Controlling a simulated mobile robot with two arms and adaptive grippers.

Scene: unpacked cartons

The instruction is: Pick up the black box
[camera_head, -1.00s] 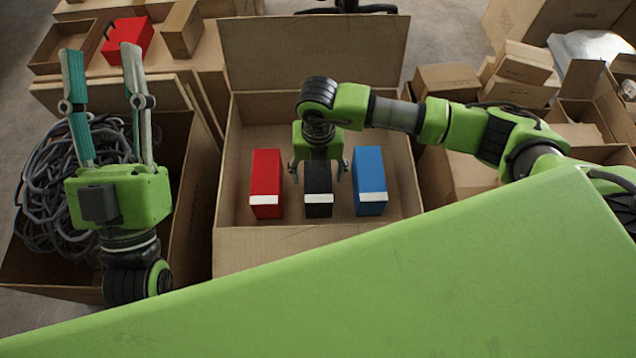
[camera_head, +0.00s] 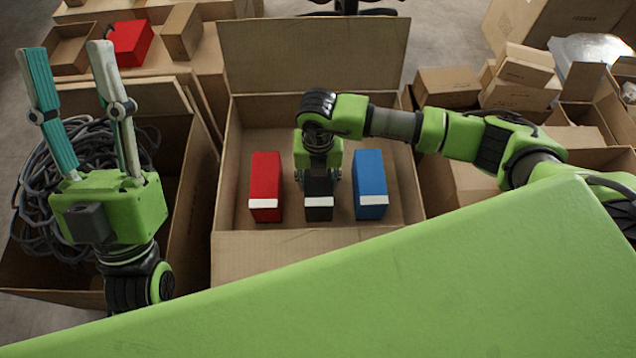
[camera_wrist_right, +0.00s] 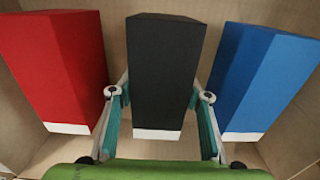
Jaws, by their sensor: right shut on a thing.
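The black box (camera_head: 318,198) with a white lower strip stands in the open carton, between the red box (camera_head: 265,185) and the blue box (camera_head: 370,183). My right gripper (camera_head: 319,180) reaches down over it and is shut on it. In the right wrist view the black box (camera_wrist_right: 165,70) is between the two fingers, with the red box (camera_wrist_right: 55,65) to the left and the blue box (camera_wrist_right: 260,75) to the right. Whether the black box touches the carton floor cannot be told. My left gripper (camera_head: 68,65) is open and empty, pointing up at the left.
The open carton (camera_head: 225,200) has walls around the boxes and a raised back flap (camera_head: 315,58). A carton with grey cables (camera_head: 40,190) lies under my left gripper. More cartons (camera_head: 515,85) are stacked at the right, and a red case (camera_head: 131,42) is at the back left.

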